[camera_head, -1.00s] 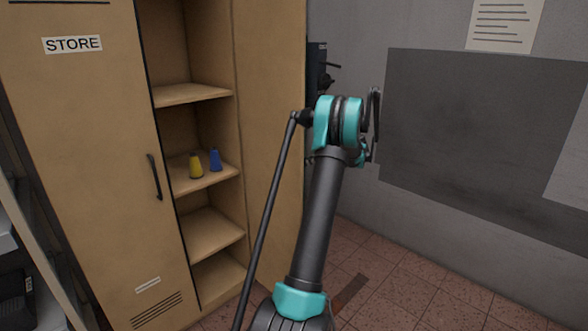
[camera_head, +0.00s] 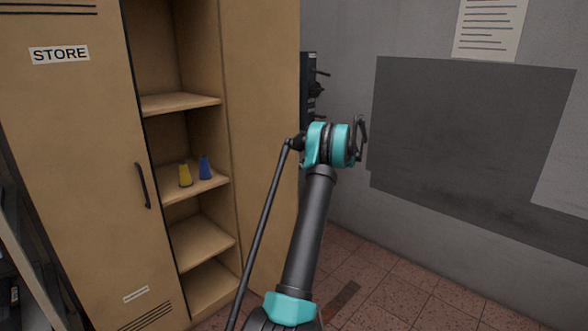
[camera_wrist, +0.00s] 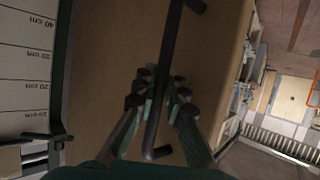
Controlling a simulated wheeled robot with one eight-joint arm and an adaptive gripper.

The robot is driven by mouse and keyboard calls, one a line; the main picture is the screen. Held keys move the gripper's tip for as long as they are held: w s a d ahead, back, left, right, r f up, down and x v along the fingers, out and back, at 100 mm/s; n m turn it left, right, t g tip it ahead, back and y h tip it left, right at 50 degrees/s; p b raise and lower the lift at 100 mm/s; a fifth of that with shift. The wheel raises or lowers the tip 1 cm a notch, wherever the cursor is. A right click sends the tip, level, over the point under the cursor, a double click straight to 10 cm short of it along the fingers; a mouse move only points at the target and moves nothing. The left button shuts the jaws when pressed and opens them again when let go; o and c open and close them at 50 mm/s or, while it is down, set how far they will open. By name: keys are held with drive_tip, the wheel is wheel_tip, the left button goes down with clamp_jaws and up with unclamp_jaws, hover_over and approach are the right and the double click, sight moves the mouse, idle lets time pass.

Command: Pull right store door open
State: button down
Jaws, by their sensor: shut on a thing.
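The right store door (camera_head: 264,130) is tan and stands swung open on the right of the store, so the shelves inside show. In the wrist view, the outer face of the tan door (camera_wrist: 108,75) fills the middle, with a long dark bar handle (camera_wrist: 170,52) across it. My gripper (camera_wrist: 160,88) has a finger on each side of this handle and is shut on it. In the head view, the handle and my fingertips cannot be made out behind my arm and the door.
The left store door (camera_head: 75,170) is closed, with a STORE label and a dark handle (camera_head: 143,185). A yellow last (camera_head: 185,175) and a blue last (camera_head: 205,168) stand on a shelf (camera_head: 190,189).

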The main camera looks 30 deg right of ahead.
drive_tip(key=c, duration=1.9)
unclamp_jaws()
drive_tip(key=shift+s+d+f, duration=0.1)
drive_tip(key=shift+s+d, duration=0.1)
drive_tip(key=shift+d, duration=0.05)
drive_tip(key=shift+o, duration=0.2)
drive_tip(key=shift+a, duration=0.1)
drive_tip(key=shift+w, duration=0.1)
drive_tip(key=v, duration=1.2)
